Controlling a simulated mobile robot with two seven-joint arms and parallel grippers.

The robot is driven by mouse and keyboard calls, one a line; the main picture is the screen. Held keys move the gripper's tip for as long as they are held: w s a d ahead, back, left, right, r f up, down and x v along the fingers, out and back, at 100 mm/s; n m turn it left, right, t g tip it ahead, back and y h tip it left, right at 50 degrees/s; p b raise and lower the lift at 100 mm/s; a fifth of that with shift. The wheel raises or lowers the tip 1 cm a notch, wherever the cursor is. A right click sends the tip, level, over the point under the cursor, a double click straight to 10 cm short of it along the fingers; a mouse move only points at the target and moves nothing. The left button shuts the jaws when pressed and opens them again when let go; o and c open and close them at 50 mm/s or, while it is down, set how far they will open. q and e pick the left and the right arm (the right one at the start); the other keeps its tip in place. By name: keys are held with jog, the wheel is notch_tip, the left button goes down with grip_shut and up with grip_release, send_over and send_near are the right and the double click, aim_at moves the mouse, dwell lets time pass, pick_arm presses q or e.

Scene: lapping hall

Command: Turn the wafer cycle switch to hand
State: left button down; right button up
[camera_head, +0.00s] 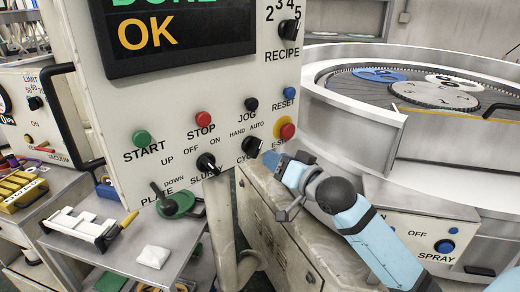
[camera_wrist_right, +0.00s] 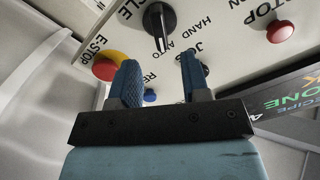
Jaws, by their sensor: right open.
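The wafer cycle switch (camera_head: 251,147) is a black rotary knob on the white control panel (camera_head: 120,110), below the HAND and AUTO labels. In the right wrist view the knob (camera_wrist_right: 159,22) lies beyond the fingertips. Its white pointer line is directed down, closer to AUTO than to HAND. My right gripper (camera_head: 272,160) is just right of and below the knob in the head view, apart from it. In the wrist view its two blue fingers (camera_wrist_right: 159,68) are spread with nothing between them. My left gripper is not in view.
The red E-stop (camera_head: 287,131) on its yellow base sits close to my right fingers; it also shows in the wrist view (camera_wrist_right: 104,68). The blue reset button (camera_head: 278,106), black jog button (camera_head: 251,104) and slurry switch (camera_head: 207,163) are near. The lapping machine (camera_head: 350,135) stands right.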

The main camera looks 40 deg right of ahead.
aim_at(259, 149)
jog(key=w, duration=0.6)
jog(key=shift+w+a, duration=0.2)
jog(key=shift+a, duration=0.15)
jog(key=shift+c, duration=0.2)
grip_shut()
